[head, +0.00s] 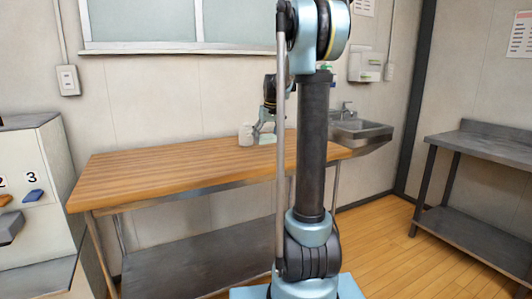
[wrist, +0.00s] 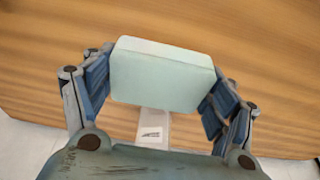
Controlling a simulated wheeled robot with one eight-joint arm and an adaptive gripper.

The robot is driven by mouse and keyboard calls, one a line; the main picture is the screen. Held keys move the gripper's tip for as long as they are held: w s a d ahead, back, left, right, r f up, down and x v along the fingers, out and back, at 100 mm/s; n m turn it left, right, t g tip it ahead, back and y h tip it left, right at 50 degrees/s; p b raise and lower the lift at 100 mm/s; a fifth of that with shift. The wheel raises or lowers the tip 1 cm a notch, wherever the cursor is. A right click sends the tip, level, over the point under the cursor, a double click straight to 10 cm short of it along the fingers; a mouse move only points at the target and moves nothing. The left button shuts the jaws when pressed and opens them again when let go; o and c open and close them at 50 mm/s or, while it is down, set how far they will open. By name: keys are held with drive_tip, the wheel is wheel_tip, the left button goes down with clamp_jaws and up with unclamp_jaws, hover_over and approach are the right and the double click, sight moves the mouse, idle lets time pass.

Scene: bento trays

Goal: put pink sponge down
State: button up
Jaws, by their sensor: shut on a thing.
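My gripper (wrist: 162,82) is shut on a pale mint-green block (wrist: 165,75) shaped like a sponge, with one blue-padded finger at each side. The block looks green, not pink, and I see no pink sponge in either view. Wood-grain tabletop (wrist: 270,60) shows behind the block; whether the block touches it I cannot tell. In the head view my gripper (head: 265,128) is small and low over the back part of the wooden table (head: 170,168), partly hidden by my arm.
A whitish container (head: 246,134) stands beside my gripper on the table. A white piece with a dark mark (wrist: 153,128) shows below the block. A sink (head: 360,131) is at the back right, a metal shelf table (head: 485,150) at far right. The table's left part is clear.

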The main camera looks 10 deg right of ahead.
sight(266, 154)
drive_tip(key=shift+s+d+f, duration=0.1)
drive_tip(key=shift+d+f, duration=0.05)
drive_tip(key=shift+f, duration=2.75)
drive_tip(key=shift+f, duration=0.1)
drive_tip(key=o, duration=1.2)
drive_tip(key=v, duration=1.2)
drive_tip(key=shift+s, duration=0.5)
drive_tip(key=s+f+m, duration=0.1)
drive_tip(key=s+f, duration=0.6)
drive_tip(key=s, duration=0.6)
drive_tip(key=s+f+m, duration=0.1)
drive_tip(key=s+f, duration=0.7)
drive_tip(key=s, duration=0.6)
drive_tip(key=s+a+f+m+h, duration=0.1)
drive_tip(key=s+f, duration=0.7)
drive_tip(key=s, duration=0.5)
drive_tip(key=shift+s+g, duration=0.15)
drive_tip(key=shift+g, duration=0.15)
